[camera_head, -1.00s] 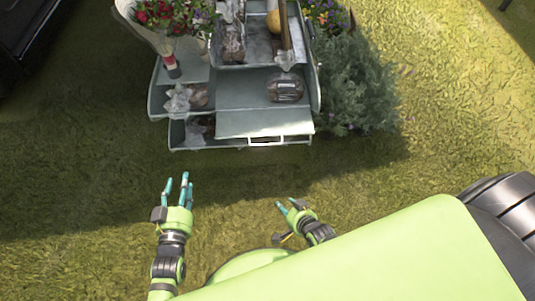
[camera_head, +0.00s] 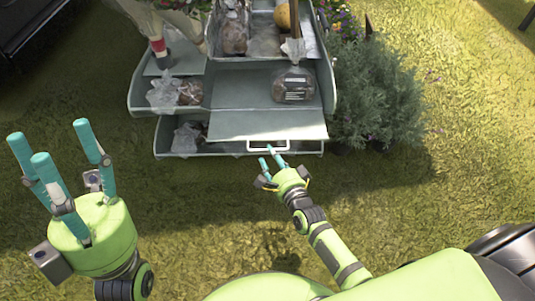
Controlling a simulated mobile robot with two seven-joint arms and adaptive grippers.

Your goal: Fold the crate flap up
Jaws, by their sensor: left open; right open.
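The grey crate (camera_head: 232,150) is a tiered metal stand at the top middle of the head view. Its flap (camera_head: 268,123) is a flat light-grey panel, lying outward over the right part of the lowest tier. A white handle (camera_head: 254,147) hangs at the flap's front edge. My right gripper (camera_head: 270,164) is open, with its fingertips at the handle; I cannot tell whether they touch it. My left gripper (camera_head: 65,158) is open and empty, large in the lower left, well apart from the crate.
Bagged items stand on the tiers, including a dark bag (camera_head: 293,85) behind the flap and a clear bag (camera_head: 186,137) in the lowest tier. A bushy green plant (camera_head: 372,95) stands close on the right. The grass in front of the crate is clear.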

